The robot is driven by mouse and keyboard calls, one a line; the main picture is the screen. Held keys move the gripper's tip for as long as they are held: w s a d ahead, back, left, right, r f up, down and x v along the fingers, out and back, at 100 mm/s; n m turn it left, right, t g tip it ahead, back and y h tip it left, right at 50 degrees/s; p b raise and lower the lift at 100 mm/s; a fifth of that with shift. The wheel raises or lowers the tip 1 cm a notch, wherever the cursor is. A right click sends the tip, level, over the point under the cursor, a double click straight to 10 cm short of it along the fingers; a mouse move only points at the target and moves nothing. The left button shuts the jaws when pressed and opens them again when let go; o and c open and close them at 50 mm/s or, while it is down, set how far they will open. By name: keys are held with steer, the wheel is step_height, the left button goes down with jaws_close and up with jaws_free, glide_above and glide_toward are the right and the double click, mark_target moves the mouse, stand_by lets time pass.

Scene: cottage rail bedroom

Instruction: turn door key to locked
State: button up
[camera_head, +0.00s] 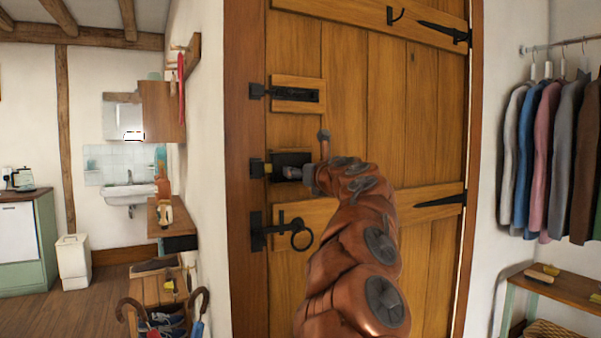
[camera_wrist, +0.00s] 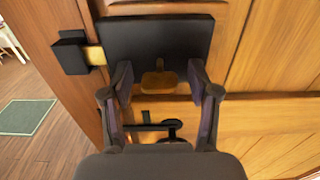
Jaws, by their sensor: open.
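The brass-coloured door key (camera_wrist: 160,83) sits in the black lock case (camera_wrist: 155,40), its flat bow lying sideways in the wrist view. My gripper (camera_wrist: 160,76) is open, with one finger on each side of the key. Gaps show between the key and both fingers. A brass-coloured bar (camera_wrist: 95,55) spans from the lock case to the black keeper (camera_wrist: 71,53) on the frame. In the head view, my gripper (camera_head: 296,173) is at the lock case (camera_head: 290,158) and hides the key. The plank door (camera_head: 395,130) is closed.
A black bolt (camera_head: 296,95) is above the lock; a ring handle (camera_head: 301,235) and latch are below it. Clothes hang on a rail (camera_head: 560,45) at the right. A shoe rack (camera_head: 160,290) with umbrellas stands at the left.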

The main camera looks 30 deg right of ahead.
steer(key=s+a, duration=0.1)
steer(key=s, duration=1.1)
stand_by(0.4)
stand_by(0.4)
